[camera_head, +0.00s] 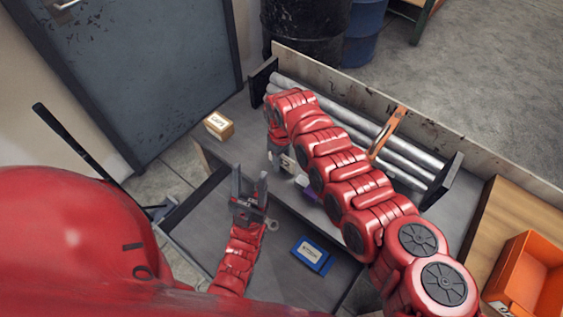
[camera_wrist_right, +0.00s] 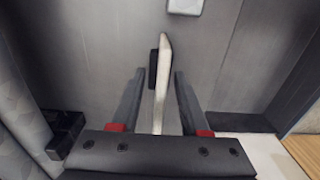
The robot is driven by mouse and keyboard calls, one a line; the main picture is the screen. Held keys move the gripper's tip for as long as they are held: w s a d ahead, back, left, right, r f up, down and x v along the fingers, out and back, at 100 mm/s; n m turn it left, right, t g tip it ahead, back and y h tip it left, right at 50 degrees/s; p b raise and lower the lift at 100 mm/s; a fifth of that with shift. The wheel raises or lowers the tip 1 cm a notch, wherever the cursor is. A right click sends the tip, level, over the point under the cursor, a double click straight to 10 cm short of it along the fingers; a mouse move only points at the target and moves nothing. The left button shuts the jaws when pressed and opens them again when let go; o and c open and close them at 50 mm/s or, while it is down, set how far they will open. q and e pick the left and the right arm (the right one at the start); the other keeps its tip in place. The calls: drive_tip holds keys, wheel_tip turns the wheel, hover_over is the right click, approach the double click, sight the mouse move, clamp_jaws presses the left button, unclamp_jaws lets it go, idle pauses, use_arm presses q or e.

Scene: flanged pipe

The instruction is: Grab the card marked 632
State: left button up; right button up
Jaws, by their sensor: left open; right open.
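My left gripper (camera_head: 249,184) is open and empty, with its fingers pointing up above the open drawer (camera_head: 206,238). My right arm bends over the bench, and its gripper is mostly hidden behind the arm in the head view. In the right wrist view my right gripper (camera_wrist_right: 157,80) is open. A thin pale upright thing (camera_wrist_right: 162,85) stands between its fingers, seen nearly edge-on, with a small dark piece on its left. I cannot tell if it is a card, and no number 632 is readable. A blue box with a white label (camera_head: 312,253) lies in the drawer.
Several metal pipes (camera_head: 350,122) lie in a rack at the bench's back, with an orange-brown piece (camera_head: 387,131) across them. A small cardboard box (camera_head: 218,126) sits at the bench's left end. An orange bin (camera_head: 530,270) stands at right. A ring (camera_head: 272,225) shows near my left gripper.

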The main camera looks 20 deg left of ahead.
drive_tip(key=shift+f, duration=0.15)
clamp_jaws()
idle(0.4)
